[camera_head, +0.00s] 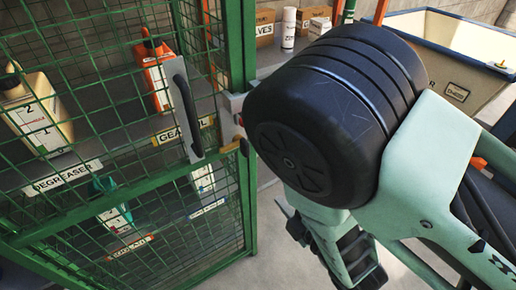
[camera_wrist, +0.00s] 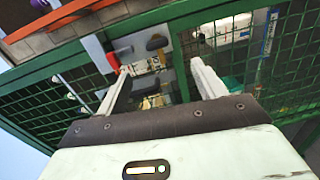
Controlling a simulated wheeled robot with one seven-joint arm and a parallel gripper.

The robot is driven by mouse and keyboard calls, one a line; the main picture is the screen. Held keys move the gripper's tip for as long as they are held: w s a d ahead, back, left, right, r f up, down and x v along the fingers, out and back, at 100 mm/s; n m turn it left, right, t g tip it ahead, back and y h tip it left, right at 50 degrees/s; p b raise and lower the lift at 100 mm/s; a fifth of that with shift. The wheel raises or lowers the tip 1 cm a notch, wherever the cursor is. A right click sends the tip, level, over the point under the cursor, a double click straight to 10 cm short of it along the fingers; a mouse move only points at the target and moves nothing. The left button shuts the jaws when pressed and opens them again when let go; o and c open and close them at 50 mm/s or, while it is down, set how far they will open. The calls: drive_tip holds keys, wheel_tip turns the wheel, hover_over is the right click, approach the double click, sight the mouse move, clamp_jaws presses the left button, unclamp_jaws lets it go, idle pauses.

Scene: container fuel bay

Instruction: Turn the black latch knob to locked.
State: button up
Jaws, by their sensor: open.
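The closed green mesh cage door (camera_head: 120,190) fills the left of the head view. A grey plate with a long black handle (camera_head: 187,108) is fixed to it. Right of the handle, a grey latch plate (camera_head: 232,104) with a red part sits at the green post, partly behind my arm. In the wrist view a small black part (camera_wrist: 123,47), seemingly the latch knob, shows beside a red part (camera_wrist: 112,59). A black rounded end (camera_wrist: 157,42), probably the handle's, is right of it. My gripper (camera_wrist: 158,66) is open and empty, facing the latch; contact cannot be told.
Bottles stand behind the mesh, among them a cream one (camera_head: 38,112) and an orange one (camera_head: 158,72). A beige bin (camera_head: 458,62) is at the right. Boxes and a white can (camera_head: 288,28) sit at the back. Grey floor is clear below my arm.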

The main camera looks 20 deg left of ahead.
sight(248, 152)
drive_tip(key=shift+n+y, duration=0.4)
drive_tip(key=shift+n, duration=0.1)
drive_tip(key=p+x, duration=0.4)
drive_tip(key=x, duration=1.2)
drive_tip(key=shift+w+a, duration=0.15)
drive_tip(key=shift+a, duration=0.25)
drive_tip(key=c, duration=1)
